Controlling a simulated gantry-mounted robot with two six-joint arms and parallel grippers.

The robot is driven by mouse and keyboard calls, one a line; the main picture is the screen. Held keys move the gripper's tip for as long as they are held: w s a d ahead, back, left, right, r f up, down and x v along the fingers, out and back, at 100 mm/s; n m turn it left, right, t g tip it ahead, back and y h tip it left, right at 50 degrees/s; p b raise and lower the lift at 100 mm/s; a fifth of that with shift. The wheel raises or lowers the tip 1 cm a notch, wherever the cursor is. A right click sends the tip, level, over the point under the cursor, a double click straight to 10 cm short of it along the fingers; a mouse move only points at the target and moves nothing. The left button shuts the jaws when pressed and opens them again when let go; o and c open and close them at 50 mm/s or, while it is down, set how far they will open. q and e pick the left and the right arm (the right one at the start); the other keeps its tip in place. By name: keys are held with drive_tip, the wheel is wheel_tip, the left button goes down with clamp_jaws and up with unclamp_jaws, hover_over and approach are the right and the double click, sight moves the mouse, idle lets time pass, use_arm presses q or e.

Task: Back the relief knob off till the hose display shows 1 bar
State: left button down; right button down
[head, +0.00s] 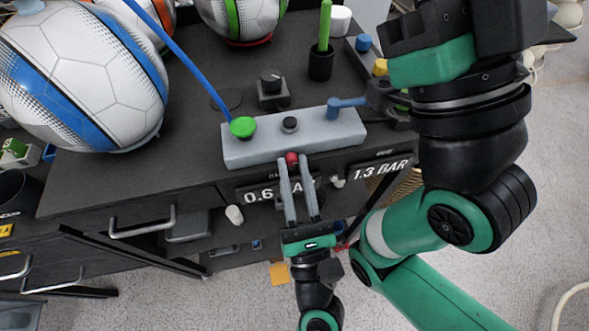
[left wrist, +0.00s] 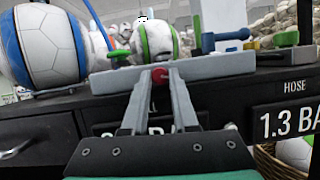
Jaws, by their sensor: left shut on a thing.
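The red relief knob (head: 292,158) sits on the front face of the grey block (head: 262,153). My left gripper (head: 294,163) reaches up from below and is shut on this knob. In the left wrist view the red knob (left wrist: 159,76) shows between the fingertips. The hose display (left wrist: 290,120) reads 1.3 BAR; in the head view it is the right-hand display (head: 380,168). Another display (head: 262,194), partly hidden by my left fingers, reads 0.6. My right arm stands at the right; its fingertips are not clear.
A blue lever (head: 347,103) and a green cap (head: 243,127) with a blue hose (head: 185,57) are on the block. Footballs (head: 80,75) stand at the back left. A black cup (head: 320,63) holds a green stick. Drawer handles (head: 142,226) protrude in front.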

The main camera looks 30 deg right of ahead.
use_arm(q)
drive_tip(key=n, duration=0.1)
drive_tip(key=n+y+b, duration=0.1)
drive_tip(key=shift+d+f+n+y, duration=0.15)
drive_tip(key=shift+n+y, duration=0.15)
drive_tip(key=shift+n+t+y+b, duration=0.3)
drive_tip(key=shift+n+y, duration=0.1)
drive_tip(key=shift+n, duration=0.5)
drive_tip(key=c, duration=0.7)
unclamp_jaws()
drive_tip(key=p+v, duration=0.1)
drive_tip(key=v, duration=1)
drive_tip(key=shift+s+p, duration=0.3)
drive_tip(key=shift+s, duration=0.05)
